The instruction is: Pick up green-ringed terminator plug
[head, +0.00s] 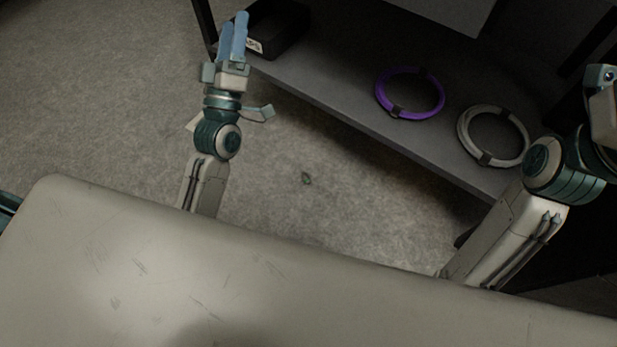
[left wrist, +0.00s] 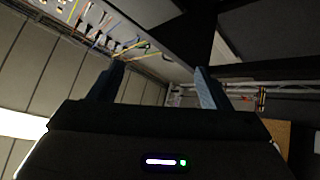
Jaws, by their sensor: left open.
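My left gripper (head: 236,28) points up the picture in the head view, with its two blue fingers a small gap apart and nothing seen between them. In the left wrist view the same fingers (left wrist: 160,82) stand well apart and empty.
A grey shelf (head: 330,88) holds a black bin (head: 284,32) with a label, a purple cable coil (head: 437,101) and a grey cable coil (head: 463,127). The floor (head: 110,90) at left is clear. The left wrist view shows several coloured cables (left wrist: 97,38) on a panel.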

